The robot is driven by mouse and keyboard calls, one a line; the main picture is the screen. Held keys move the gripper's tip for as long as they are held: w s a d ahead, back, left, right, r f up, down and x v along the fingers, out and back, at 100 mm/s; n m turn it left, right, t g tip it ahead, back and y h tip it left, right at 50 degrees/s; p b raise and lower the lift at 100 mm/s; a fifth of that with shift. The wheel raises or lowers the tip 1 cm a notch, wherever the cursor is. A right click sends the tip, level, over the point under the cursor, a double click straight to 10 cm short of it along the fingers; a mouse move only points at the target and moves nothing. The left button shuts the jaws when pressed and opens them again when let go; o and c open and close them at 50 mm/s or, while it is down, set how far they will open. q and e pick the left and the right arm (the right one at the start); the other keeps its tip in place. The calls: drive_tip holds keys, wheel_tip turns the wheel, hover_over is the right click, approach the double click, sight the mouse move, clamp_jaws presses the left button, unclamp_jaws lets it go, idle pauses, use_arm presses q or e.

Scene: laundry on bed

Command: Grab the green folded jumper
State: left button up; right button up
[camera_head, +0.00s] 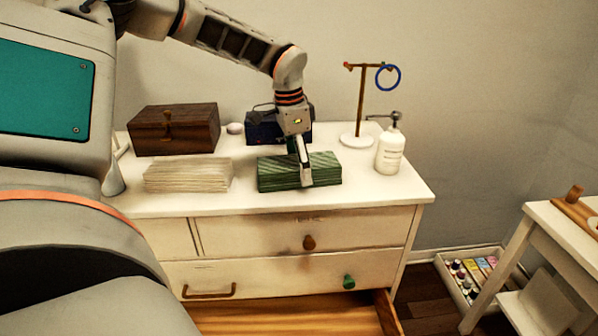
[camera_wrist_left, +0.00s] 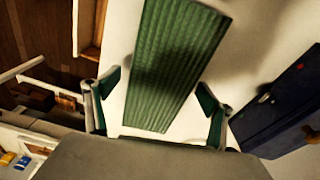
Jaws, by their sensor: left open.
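The green folded jumper (camera_head: 275,174) is a flat, ribbed, rectangular stack on top of the white dresser (camera_head: 375,195), near its front edge. My left gripper (camera_head: 305,178) points down over the jumper in the head view. In the left wrist view the jumper (camera_wrist_left: 178,60) runs lengthwise between the two green-padded fingers of the left gripper (camera_wrist_left: 158,98). The fingers are open, with a gap on each side of the jumper, and hold nothing. My right gripper does not show in either view.
A cream folded stack (camera_head: 188,175) lies left of the jumper, with a brown wooden box (camera_head: 174,130) behind it. A dark blue box (camera_head: 263,130) stands behind the gripper. A white pump bottle (camera_head: 389,152) and a hook stand (camera_head: 357,140) are on the right. A lower drawer (camera_head: 290,315) is open.

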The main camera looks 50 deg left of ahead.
use_arm(q)
drive_tip(key=shift+r, duration=0.1)
drive_tip(key=c, duration=1.4)
drive_tip(key=shift+c, duration=0.2)
drive_tip(key=shift+r, duration=0.1)
